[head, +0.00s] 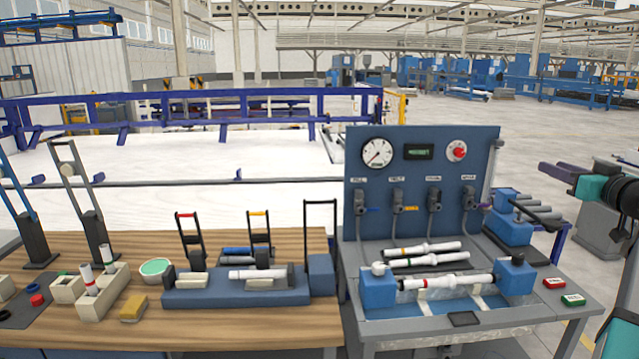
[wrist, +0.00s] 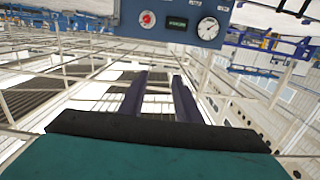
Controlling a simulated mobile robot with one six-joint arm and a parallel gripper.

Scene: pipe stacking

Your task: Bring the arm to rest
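My arm (head: 612,190), dark with teal parts, is at the right edge of the head view, raised beside the blue gauge panel. My gripper (wrist: 160,82) shows in the wrist view with two dark fingers apart and nothing between them. It is in free air, away from the pipes and benches. A white pipe (head: 440,283) lies across two blue blocks on the grey test bench. Two more white pipes (head: 420,249) lie behind it. Another white pipe (head: 256,274) lies on the blue fixture on the wooden bench.
The blue panel (head: 487,220) with gauge and valves stands upright behind the grey bench (head: 410,338). The wooden bench (head: 225,335) is on the left with upright pipes in a pale block (head: 106,290). Grey bars on a blue stand (head: 505,229) are near my arm.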

